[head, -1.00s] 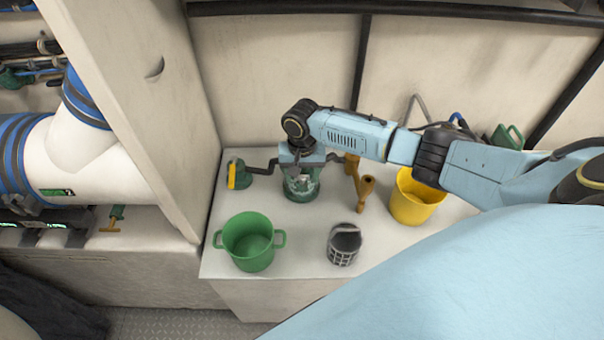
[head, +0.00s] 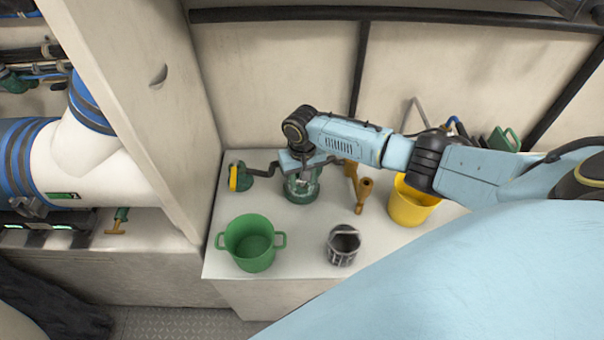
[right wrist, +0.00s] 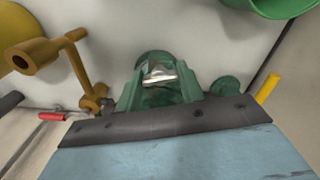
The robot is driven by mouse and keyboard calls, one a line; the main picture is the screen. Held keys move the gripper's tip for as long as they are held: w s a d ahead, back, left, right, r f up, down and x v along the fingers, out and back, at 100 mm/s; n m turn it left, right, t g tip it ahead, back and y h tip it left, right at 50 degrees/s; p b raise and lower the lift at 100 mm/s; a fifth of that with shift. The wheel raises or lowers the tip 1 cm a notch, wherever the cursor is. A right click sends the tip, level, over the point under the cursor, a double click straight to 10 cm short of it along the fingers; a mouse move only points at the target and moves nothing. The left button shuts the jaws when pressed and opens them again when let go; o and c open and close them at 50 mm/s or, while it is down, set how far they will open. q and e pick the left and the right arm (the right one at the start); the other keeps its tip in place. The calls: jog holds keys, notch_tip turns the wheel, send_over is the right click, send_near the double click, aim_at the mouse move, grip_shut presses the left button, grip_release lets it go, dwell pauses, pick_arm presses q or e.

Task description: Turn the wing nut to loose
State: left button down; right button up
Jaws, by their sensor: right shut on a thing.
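The green strainer (head: 302,193) with a clear body stands on the white bench top, under my right gripper (head: 300,178). The right gripper points down onto its top and is shut on the wing nut. In the right wrist view a silvery metal wing nut (right wrist: 160,75) shows at the strainer's top, between green upright parts. The dark edge of my gripper body hides the lower part of that view, and the grip itself is hard to see. My left gripper is not in view.
A green pot (head: 252,243) and a dark basket (head: 343,245) stand at the bench front. A brown valve fitting (head: 361,190) and a yellow bucket (head: 411,200) are to the right. A dark pipe with a green and yellow fitting (head: 238,176) is close on the left.

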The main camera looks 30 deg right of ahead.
jog(key=shift+n+p, duration=0.4)
jog(key=shift+n, duration=0.9)
jog(key=o, duration=1)
notch_tip(320, 180, up, 14)
jog(key=p, duration=0.1)
jog(key=shift+f, duration=0.25)
